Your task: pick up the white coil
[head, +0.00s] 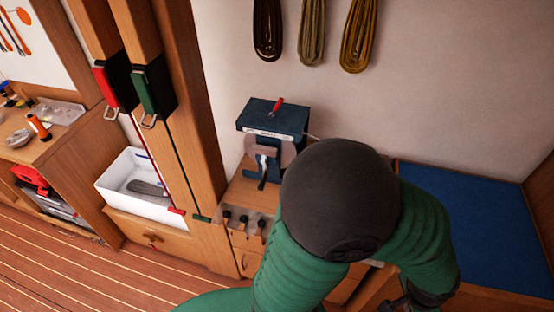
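I cannot make out a white coil in the head view. Three coiled lines hang on the wall at the top: a dark brown coil (268,28), a grey-olive coil (312,30) and a yellow-olive coil (359,34). A green-sleeved arm with a large dark round joint fills the lower middle and hides what lies behind it. It bends down to the right, where a dark part is cut off at the bottom edge. I see no gripper fingers of either hand.
A dark blue machine (272,120) stands against the wall behind the arm. A white bin (128,205) holding a grey item is at left, near wooden posts. A blue-topped surface (470,225) at right looks clear. A workbench (25,140) is at far left.

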